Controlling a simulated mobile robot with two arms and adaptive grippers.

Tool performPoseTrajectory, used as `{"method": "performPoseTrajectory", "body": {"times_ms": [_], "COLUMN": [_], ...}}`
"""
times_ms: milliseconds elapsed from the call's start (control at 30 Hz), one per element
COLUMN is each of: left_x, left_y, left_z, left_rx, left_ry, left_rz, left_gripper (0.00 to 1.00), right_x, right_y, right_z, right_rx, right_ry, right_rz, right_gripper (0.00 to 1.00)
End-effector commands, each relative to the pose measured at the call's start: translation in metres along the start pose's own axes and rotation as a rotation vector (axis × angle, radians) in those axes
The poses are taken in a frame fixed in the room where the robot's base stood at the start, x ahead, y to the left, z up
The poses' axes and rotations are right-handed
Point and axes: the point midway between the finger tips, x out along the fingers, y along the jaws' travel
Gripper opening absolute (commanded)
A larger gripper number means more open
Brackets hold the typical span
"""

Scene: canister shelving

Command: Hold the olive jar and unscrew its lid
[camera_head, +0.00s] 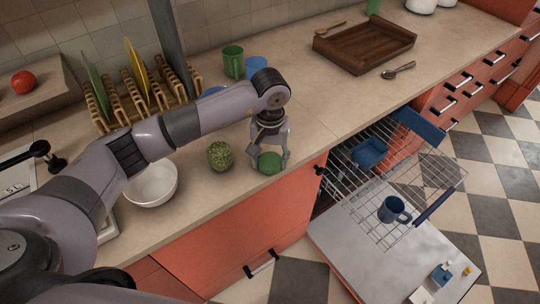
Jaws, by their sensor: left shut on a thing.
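The olive jar (219,155) is a small clear jar full of green olives. It stands upright on the counter, and no lid shows on its top. A round green lid (269,163) is between the fingers of my left gripper (268,158), to the right of the jar near the counter's front edge. The gripper is shut on the lid and points down; the lid is apart from the jar. I cannot tell whether the lid touches the counter. My right gripper is not in view.
A white bowl (152,185) stands left of the jar. A dish rack (140,95) with plates, a green cup (233,62) and a blue cup (256,67) are behind. A wooden tray (364,44) sits farther right. The open dishwasher (345,240) holds a blue mug (393,210).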

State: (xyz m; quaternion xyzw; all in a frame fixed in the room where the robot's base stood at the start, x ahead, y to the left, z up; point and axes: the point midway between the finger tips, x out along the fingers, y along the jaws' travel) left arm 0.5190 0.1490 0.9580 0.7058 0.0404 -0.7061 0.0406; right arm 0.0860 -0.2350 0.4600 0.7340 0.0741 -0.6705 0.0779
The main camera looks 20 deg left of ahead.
Motion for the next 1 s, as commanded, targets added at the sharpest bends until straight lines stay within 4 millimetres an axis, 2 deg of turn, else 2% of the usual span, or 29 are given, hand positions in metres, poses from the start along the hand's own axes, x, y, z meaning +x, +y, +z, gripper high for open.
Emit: {"method": "performPoseTrajectory", "body": {"times_ms": [300,467,500,800,1000], "left_x": [0.0062,0.0103,0.0092,0.0086,0.0086], "left_y": [-0.0002,-0.0003,-0.0003,-0.0003,-0.0003], "left_z": [-0.0003,-0.0004,-0.0004,-0.0002,-0.0002], "left_rx": [0.000,0.000,0.000,0.000,0.000], "left_ry": [0.002,0.002,0.002,0.001,0.001], "left_rz": [-0.001,-0.001,0.000,-0.001,-0.001], "left_gripper": [0.17,0.17,0.51,0.70,0.70], "right_x": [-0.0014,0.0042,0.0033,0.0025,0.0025], "right_y": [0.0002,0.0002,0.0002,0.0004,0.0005], "right_z": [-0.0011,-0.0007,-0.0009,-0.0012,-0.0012], "right_rx": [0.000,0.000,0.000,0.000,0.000], "right_ry": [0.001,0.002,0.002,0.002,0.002], "right_rz": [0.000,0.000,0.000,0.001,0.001], "right_gripper": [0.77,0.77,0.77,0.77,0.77]}}
